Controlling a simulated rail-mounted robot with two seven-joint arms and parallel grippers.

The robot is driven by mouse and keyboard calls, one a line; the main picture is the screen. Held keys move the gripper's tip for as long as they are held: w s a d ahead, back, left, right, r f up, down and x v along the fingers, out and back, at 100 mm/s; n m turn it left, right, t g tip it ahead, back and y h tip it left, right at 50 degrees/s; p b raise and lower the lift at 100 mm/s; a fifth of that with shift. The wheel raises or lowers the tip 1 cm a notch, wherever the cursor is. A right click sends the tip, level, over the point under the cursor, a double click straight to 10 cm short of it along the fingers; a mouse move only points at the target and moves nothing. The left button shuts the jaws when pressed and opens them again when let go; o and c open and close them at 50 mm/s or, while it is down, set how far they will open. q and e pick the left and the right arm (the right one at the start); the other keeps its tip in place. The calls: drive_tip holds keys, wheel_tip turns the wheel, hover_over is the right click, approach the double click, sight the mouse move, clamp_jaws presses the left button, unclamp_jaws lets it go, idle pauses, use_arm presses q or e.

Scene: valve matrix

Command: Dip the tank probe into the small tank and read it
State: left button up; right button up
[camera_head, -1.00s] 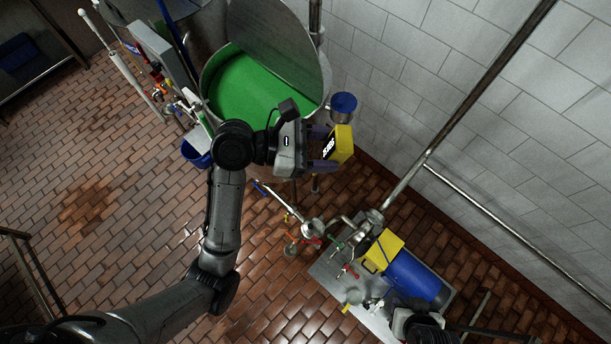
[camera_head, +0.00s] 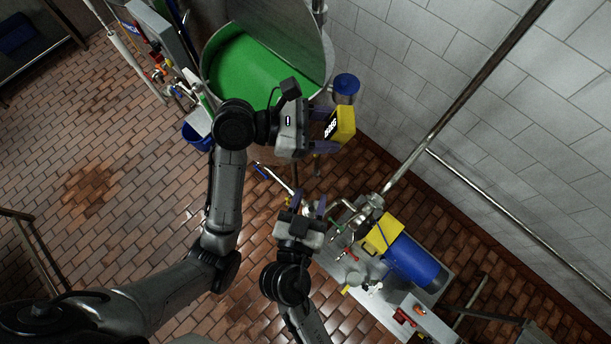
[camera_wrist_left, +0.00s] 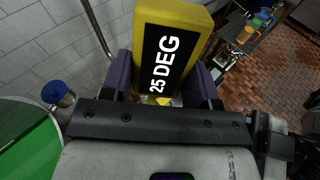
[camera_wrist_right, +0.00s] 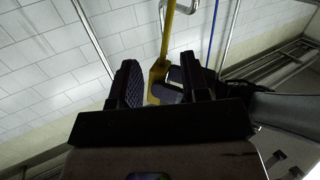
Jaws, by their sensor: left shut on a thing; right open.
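The tank probe's yellow block (camera_head: 340,124) is in my left gripper (camera_head: 325,130); its black face reads "25 DEG" in the left wrist view (camera_wrist_left: 165,55). The gripper is shut on it, right of the round tank (camera_head: 245,80) of green liquid, whose lid stands up. A small blue-topped metal vessel (camera_head: 345,88) is just above the block; I cannot tell which is the small tank. The block's underside is hidden in the head view. My right gripper (camera_head: 306,208) is open and empty, below the probe. A yellow piece with a bar (camera_wrist_right: 163,70) shows beyond its fingers.
A metal skid (camera_head: 365,305) with a blue cylinder (camera_head: 413,268), a yellow box (camera_head: 383,233) and pipework stands right of my right gripper. A blue bucket (camera_head: 197,137) is left of the tank. Tiled wall lies at right; the brick floor at left is mostly clear.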

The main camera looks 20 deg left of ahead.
drive_tip(key=w+m, duration=0.1)
drive_tip(key=w, duration=0.3)
drive_tip(key=w+a+r+m, duration=0.1)
drive_tip(key=w, duration=0.3)
drive_tip(key=w+a+t+y, duration=0.1)
drive_tip(key=w, duration=0.3)
drive_tip(key=shift+a+r+m, duration=0.1)
drive_tip(key=shift+r+m, duration=0.2)
drive_tip(key=shift+m, duration=0.1)
drive_tip(key=shift+s+a, duration=0.1)
clamp_jaws()
use_arm(q)
drive_tip(key=o, duration=1.1)
